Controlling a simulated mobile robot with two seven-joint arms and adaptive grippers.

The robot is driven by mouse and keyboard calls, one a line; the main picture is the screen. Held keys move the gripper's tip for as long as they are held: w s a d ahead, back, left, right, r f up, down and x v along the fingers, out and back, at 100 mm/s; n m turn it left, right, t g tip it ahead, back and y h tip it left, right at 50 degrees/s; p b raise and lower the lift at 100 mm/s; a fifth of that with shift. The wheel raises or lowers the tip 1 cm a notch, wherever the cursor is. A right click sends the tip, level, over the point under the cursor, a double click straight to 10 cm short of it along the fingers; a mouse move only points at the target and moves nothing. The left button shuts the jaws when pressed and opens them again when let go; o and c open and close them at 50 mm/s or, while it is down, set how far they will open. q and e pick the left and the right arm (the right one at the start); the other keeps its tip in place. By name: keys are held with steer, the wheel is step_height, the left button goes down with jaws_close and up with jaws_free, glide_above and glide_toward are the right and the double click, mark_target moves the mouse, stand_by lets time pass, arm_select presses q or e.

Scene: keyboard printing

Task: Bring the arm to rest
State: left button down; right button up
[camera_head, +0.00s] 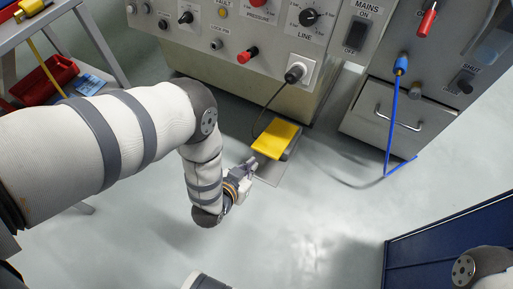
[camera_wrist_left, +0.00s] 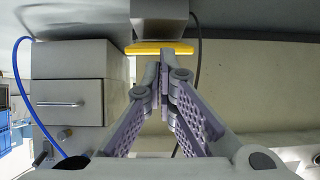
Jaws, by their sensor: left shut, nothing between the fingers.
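My left arm (camera_head: 130,125) comes in from the left in the head view and reaches down over the grey floor. Its gripper (camera_head: 254,163) is beside the near left edge of the yellow foot pedal (camera_head: 276,138). In the left wrist view the two fingers (camera_wrist_left: 165,66) meet at their tips, shut with nothing between them. The pedal's yellow edge (camera_wrist_left: 143,48) shows just beyond the tips there. I cannot tell whether they touch it. Part of my right arm (camera_head: 480,268) shows at the lower right of the head view; its gripper is out of view.
A control cabinet (camera_head: 205,53) with knobs and buttons stands behind the pedal. A second cabinet with a drawer (camera_head: 398,115) and a hanging blue cable (camera_head: 390,130) is right of it. A red tray (camera_head: 45,80) sits at upper left. The floor (camera_head: 330,210) in front is clear.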

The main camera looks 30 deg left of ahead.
arm_select(q)
steer(key=shift+s+r, duration=0.15)
steer(key=shift+s, duration=0.15)
